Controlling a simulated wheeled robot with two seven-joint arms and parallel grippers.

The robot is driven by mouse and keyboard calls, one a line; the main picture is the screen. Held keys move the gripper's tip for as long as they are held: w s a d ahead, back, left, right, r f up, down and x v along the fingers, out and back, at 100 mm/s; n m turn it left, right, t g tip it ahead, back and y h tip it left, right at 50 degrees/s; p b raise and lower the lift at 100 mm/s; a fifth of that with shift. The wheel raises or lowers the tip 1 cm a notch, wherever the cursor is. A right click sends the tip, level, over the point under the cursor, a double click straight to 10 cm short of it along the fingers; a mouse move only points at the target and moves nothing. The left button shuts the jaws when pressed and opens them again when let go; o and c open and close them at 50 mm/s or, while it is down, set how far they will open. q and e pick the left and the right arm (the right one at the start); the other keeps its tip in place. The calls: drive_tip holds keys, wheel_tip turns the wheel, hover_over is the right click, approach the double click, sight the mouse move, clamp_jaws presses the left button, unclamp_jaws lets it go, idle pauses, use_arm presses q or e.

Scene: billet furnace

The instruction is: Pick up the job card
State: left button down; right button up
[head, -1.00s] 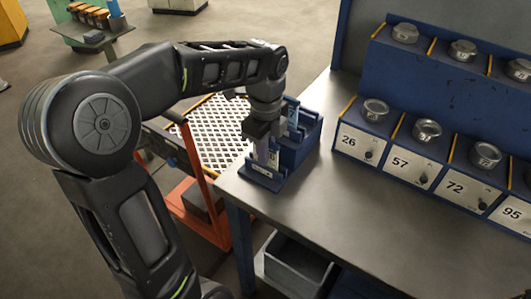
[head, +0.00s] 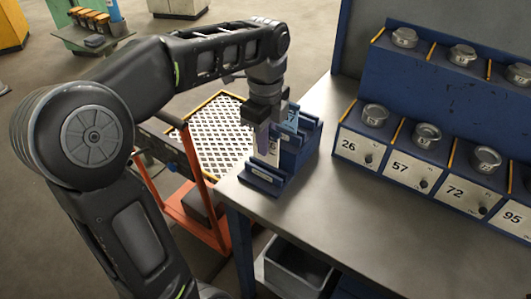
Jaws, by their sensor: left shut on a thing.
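The job card (head: 273,150) is a pale card with a dark figure on it, partly covered by the fingers. My left gripper (head: 263,125) points down and is shut on the card, above the blue card rack (head: 262,178) at the table's left edge. The card stands upright over the front slot of the rack; I cannot tell whether its lower edge is clear of the slot. A second card with a blue top (head: 290,121) stands in a rear slot, close behind the gripper. My right gripper is not in view.
A blue two-tier stand (head: 430,95) with numbered fronts 26, 57, 72 and 95 and round metal tins is at the right. The grey tabletop (head: 335,215) before it is clear. A grey bin (head: 297,268) sits below. An orange cart frame (head: 196,170) stands left of the table.

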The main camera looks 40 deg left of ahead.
use_arm(q)
wheel_tip(320, 180, up, 4)
drive_tip(key=shift+r+p, duration=0.1)
drive_tip(key=shift+p, duration=0.8)
drive_tip(key=shift+r+p, duration=0.4)
drive_tip(key=shift+p, duration=0.15)
